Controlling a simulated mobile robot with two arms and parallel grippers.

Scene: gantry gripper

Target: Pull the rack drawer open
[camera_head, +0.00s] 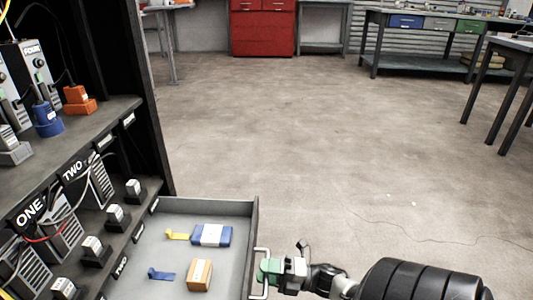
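The rack drawer (205,206) stands pulled out from the dark rack at the lower left, its grey tray showing. Inside lie a blue box (211,235) with a white band, an orange box (199,275), a yellow strip (178,236) and a blue strip (161,274). A pale bar handle (263,284) is on the drawer's front. My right gripper (266,269), with green fingertips, comes in from the right and is at the handle, its fingertips shut around the bar. My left gripper is out of view.
The rack shelf (100,122) at left holds devices, cables, a blue plug (47,119) and an orange block (78,100). Concrete floor (310,130) is clear right of the drawer. A red cabinet (262,30) and workbenches (430,50) stand far back.

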